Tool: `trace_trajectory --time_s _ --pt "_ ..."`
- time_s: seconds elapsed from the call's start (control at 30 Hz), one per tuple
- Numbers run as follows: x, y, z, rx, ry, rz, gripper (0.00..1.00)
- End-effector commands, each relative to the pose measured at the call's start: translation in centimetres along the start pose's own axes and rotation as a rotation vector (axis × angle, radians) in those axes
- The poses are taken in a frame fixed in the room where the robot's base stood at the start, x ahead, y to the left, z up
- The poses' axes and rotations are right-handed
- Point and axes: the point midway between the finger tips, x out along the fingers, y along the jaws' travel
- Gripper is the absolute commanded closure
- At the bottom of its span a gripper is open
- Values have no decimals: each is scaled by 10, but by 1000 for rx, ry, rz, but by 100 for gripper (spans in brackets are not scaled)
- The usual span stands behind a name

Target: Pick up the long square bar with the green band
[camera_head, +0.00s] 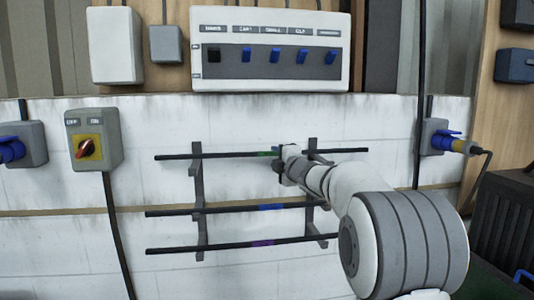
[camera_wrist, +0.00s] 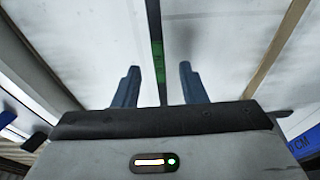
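The long dark bar with the green band (camera_head: 230,155) lies level across the top of a wall rack, and its green band shows just left of my gripper (camera_head: 281,156). In the wrist view the bar (camera_wrist: 154,22) runs up and down the picture, with the green band close to my fingertips. My gripper (camera_wrist: 158,70) is open, one blue-grey finger on each side of the bar's line, with a gap on both sides. My wrist hides part of the bar in the head view.
The dark rack (camera_head: 198,180) also holds a bar with a blue band (camera_head: 230,209) and a bar with a purple band (camera_head: 215,246) below. A switch box (camera_head: 94,140) with a hanging cable is at left. A wide panel (camera_head: 270,20) is above, and a socket with a plug (camera_head: 440,137) at right.

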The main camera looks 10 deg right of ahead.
Motion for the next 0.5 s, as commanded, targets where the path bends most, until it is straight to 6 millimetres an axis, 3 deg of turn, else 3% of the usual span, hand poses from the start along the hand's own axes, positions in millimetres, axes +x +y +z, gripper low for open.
trace_trajectory --time_s 0.23,0.5 --pt "36 2 -4 1 -1 -2 62" --pt "44 1 -4 1 -3 -1 62"
